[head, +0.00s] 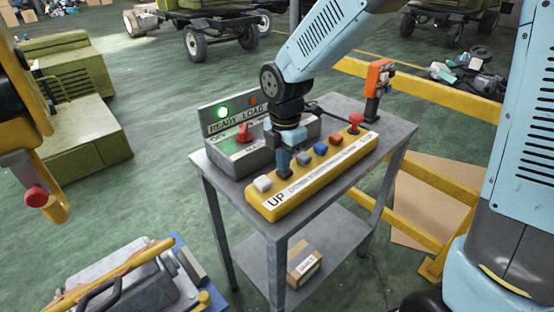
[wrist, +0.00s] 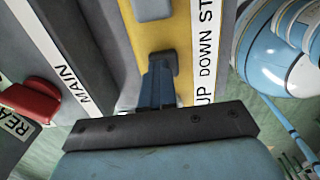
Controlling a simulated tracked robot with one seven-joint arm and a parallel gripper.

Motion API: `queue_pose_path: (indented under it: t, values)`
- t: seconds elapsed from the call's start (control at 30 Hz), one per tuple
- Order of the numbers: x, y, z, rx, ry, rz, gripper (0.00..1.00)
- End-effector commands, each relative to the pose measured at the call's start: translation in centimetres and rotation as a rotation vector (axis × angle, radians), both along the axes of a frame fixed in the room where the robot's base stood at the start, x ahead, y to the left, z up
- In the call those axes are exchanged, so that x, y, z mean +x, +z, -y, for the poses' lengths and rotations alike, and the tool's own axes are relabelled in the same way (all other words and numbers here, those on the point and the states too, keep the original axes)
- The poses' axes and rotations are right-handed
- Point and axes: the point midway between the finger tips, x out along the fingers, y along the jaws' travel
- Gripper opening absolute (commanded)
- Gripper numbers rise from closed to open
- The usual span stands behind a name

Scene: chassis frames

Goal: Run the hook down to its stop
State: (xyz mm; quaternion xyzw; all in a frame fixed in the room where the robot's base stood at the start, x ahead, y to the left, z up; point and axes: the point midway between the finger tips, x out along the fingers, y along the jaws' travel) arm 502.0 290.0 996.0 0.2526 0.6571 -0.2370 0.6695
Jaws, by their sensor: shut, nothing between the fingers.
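A yellow control box (head: 270,208) lies on the grey cart, with a row of buttons and a label beginning UP. The wrist view shows UP, DOWN and part of a further word beside the buttons. My gripper (head: 284,168) is shut and points down at the box, just right of the pale end button (head: 262,184). In the wrist view its blue fingertips (wrist: 159,72) are at a grey button (wrist: 164,60); I cannot tell if they touch it. A large yellow part with a hook-like lower end (head: 56,205) and a red knob hangs at the far left.
A grey switch box (head: 237,155) with a lit green lamp (head: 222,112) and red lever (head: 245,132) stands behind the yellow box. A red mushroom button (head: 356,119) is at the box's right end. Yellow rails (head: 420,88) run behind the cart. Machinery (head: 130,285) stands lower left.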

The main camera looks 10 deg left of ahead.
Motion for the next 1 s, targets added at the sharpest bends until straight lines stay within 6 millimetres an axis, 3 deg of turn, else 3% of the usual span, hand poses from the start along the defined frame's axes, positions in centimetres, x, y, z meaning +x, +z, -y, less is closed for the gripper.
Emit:
queue_pose_path:
  t: [0.03, 0.63, 0.77, 1.0]
  values:
    - [-0.6, -1.3, 0.6, -0.015, -0.001, -0.025, 0.00]
    - [-0.5, -1.1, 0.6, -0.015, -0.001, -0.023, 0.00]
    - [-0.6, 0.1, 0.5, -0.012, 0.000, -0.017, 0.00]
    - [-0.5, 4.9, 0.2, 0.004, 0.000, 0.007, 0.00]
